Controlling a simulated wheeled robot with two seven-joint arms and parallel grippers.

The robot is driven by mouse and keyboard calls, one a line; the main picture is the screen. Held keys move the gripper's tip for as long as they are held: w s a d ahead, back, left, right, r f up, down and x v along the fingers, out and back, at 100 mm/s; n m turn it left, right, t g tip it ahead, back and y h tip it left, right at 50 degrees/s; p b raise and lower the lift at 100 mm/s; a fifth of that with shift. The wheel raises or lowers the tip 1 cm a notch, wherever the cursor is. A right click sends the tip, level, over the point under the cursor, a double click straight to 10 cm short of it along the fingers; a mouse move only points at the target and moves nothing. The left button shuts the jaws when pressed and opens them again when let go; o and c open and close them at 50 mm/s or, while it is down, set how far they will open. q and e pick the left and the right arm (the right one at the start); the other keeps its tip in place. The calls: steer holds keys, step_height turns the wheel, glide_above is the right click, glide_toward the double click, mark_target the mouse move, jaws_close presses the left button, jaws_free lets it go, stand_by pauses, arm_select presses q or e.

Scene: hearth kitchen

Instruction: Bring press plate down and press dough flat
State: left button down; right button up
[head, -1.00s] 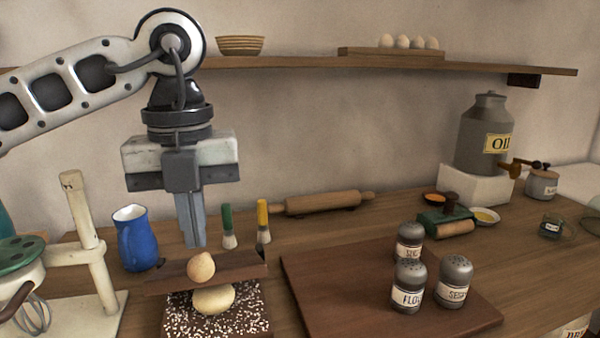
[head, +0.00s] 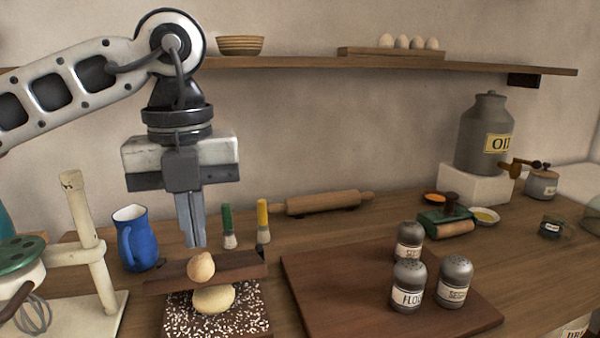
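The dough press has a speckled base (head: 250,318) at the lower left of the head view. A pale round dough ball (head: 213,299) sits on the base, under the dark wooden press plate (head: 168,274). My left gripper (head: 194,245) points straight down just above the plate and knob. Its fingers are together with nothing visible between them. Whether the fingertips touch the plate or knob I cannot tell. My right gripper is out of view.
A blue jug (head: 136,238) and two brushes (head: 229,226) stand close behind the press. A white stand mixer (head: 95,235) is on the left. A dark board (head: 345,290) with three shakers (head: 408,286) lies to the right. A rolling pin (head: 320,204) lies at the back.

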mark_target(200, 272)
arm_select(q)
steer(key=shift+f+b, duration=0.65)
steer(key=shift+f, duration=0.2)
steer(key=shift+f+b, duration=0.5)
steer(key=shift+f, duration=0.1)
stand_by(0.4)
steer(key=shift+s+d+f+b, duration=0.1)
steer(key=shift+s+f+b, duration=0.3)
steer(key=shift+f+b, duration=0.25)
steer(key=shift+s+d+f+b, duration=0.1)
steer(key=shift+s+f+b, duration=0.25)
steer(key=shift+f+b, duration=0.3)
stand_by(0.9)
steer(key=shift+s+d+f+b, duration=0.1)
steer(key=shift+s+f+b, duration=0.2)
steer(key=shift+f+b, duration=0.35)
steer(key=shift+s+d+f+b, duration=0.1)
steer(key=shift+s+f+b, duration=0.15)
steer(key=shift+f+b, duration=0.4)
steer(key=shift+s+d+f+b, duration=0.1)
steer(key=shift+s+f+b, duration=0.2)
steer(key=shift+f+b, duration=0.35)
stand_by(2.1)
